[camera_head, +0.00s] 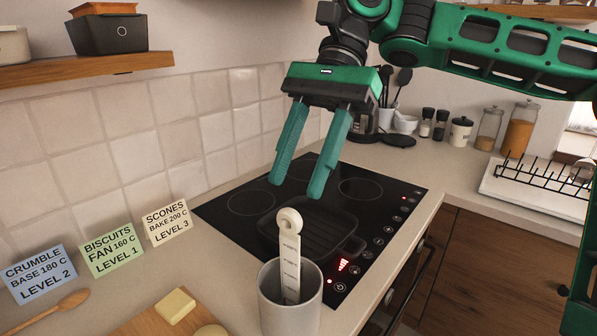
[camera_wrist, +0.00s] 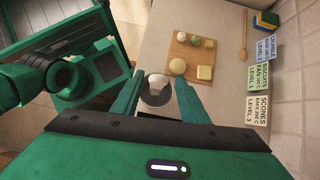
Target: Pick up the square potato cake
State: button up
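The square potato cake (camera_head: 175,305) is a pale yellow block on a wooden board (camera_head: 140,322) at the bottom left of the head view. It also shows in the wrist view (camera_wrist: 204,72), near the board's lower edge beside a round yellow piece (camera_wrist: 177,66). My gripper (camera_head: 294,190) is open and empty above the hob and the grill pan, well apart from the cake. In the wrist view its two fingers (camera_wrist: 159,78) spread on either side of the grey cup, with the cake to their upper right.
A grey cup (camera_head: 290,312) holding a white handled tool (camera_head: 290,255) stands between the board and the dark grill pan (camera_head: 312,229) on the hob. Several recipe cards (camera_head: 112,251) line the tiled wall. A shelf (camera_head: 85,70) juts out at the upper left.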

aim_at(174, 307)
jog(key=k, duration=1)
